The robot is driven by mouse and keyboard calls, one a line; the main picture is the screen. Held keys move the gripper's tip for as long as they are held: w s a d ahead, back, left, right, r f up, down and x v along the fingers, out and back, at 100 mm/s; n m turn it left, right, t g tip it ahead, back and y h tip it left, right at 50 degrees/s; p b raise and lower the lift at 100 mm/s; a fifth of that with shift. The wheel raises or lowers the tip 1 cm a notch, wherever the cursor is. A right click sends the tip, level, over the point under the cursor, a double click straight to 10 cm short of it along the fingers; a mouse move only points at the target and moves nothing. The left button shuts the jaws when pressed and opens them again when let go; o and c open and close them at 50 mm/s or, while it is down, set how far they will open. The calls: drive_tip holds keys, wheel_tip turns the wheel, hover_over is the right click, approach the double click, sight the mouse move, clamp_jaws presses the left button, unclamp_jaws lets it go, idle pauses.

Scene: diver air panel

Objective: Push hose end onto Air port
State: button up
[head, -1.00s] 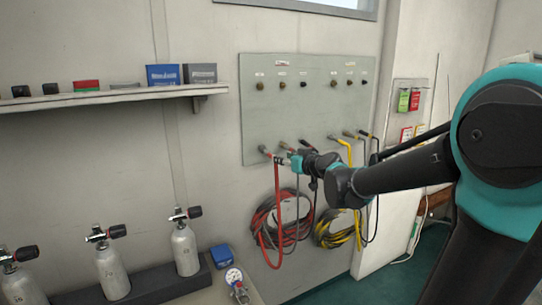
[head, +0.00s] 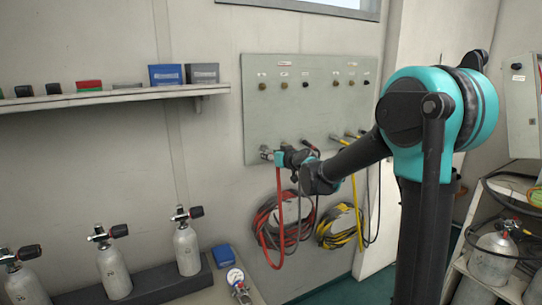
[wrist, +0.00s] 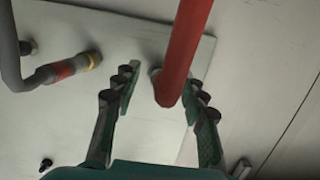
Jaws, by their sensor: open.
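The grey air panel (head: 300,110) is on the wall, with labelled fittings above and a lower row of ports. My gripper (head: 278,157) is at the lower left port (head: 265,150). In the wrist view my gripper (wrist: 161,78) is open, with one finger on each side of the red hose (wrist: 185,50). The hose's near end lies between the fingers, in front of a grey fitting (wrist: 155,75) that it partly hides. I cannot tell whether it is seated there. In the head view the red hose (head: 279,205) hangs down beneath my gripper.
A neighbouring grey hose with a red band (wrist: 62,69) joins a brass fitting close to the left finger. Coiled yellow hose (head: 340,228) hangs below the panel. Cylinders (head: 187,250) stand at lower left, and a shelf (head: 110,97) is above them.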

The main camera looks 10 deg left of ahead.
clamp_jaws()
drive_tip(key=shift+f+v, duration=0.15)
drive_tip(key=shift+v, duration=0.6)
drive_tip(key=shift+f+v, duration=0.15)
drive_tip(key=shift+v, duration=0.6)
idle(0.9)
drive_tip(key=shift+f+v, duration=0.15)
drive_tip(key=shift+v, duration=0.7)
drive_tip(key=shift+f+v, duration=0.2)
drive_tip(key=shift+v, duration=0.65)
drive_tip(key=shift+f+v, duration=0.15)
drive_tip(key=shift+v, duration=0.65)
wheel_tip(320, 180, up, 26)
drive_tip(key=s+d+g, duration=0.1)
drive_tip(key=s+d, duration=0.1)
drive_tip(key=s, duration=0.1)
drive_tip(key=w+a, duration=0.5)
drive_tip(key=w, duration=0.2)
drive_tip(key=shift+w+h, duration=0.2)
drive_tip(key=shift+h, duration=0.2)
